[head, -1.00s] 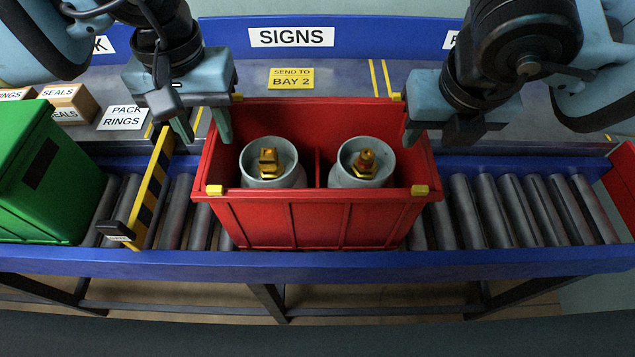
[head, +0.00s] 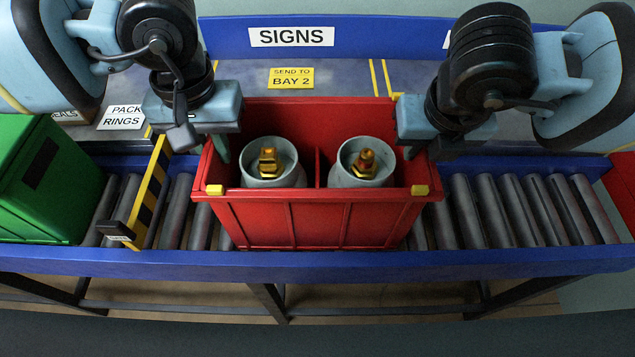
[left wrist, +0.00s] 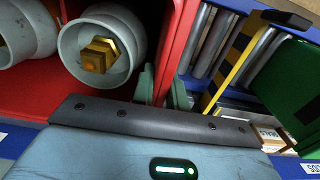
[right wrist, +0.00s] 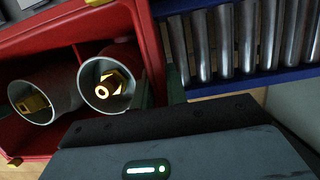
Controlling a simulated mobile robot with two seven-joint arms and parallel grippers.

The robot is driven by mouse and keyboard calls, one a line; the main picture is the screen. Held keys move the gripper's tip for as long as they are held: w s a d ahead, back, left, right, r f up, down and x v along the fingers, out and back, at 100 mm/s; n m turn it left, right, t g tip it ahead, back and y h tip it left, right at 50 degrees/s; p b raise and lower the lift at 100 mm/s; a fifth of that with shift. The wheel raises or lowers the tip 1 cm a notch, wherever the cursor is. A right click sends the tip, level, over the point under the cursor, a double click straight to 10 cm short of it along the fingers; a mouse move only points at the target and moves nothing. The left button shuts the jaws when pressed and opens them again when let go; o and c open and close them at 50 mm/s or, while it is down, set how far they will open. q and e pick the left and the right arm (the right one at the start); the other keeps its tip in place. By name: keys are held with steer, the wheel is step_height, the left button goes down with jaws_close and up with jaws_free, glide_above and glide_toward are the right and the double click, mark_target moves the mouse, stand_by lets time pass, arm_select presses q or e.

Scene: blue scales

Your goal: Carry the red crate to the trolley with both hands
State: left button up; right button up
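The red crate (head: 318,222) stands upright on the roller conveyor in the head view, with yellow tabs on its corners. A divider splits it, and a grey cylinder with a brass valve sits on each side, one left (head: 272,176) and one right (head: 360,178). My left gripper (left wrist: 162,88) has its fingers on both sides of one end wall, closed up against it. My right gripper (right wrist: 159,90) straddles the opposite end wall the same way. In the head view, the outer fingers are largely hidden. I see no trolley in these views.
A green crate (head: 35,185) stands on the conveyor at left, behind a yellow-black striped barrier (head: 151,190). Bare rollers (head: 520,208) run to the right, with part of a red object (head: 622,190) at the edge. A bench with signs lies behind.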

arm_select(q)
jaws_close()
arm_select(e)
jaws_close()
arm_select(q)
steer(key=shift+w+r, duration=0.1)
steer(key=shift+r, duration=0.1)
arm_select(e)
steer(key=shift+w+r, duration=0.15)
steer(key=shift+r, duration=0.05)
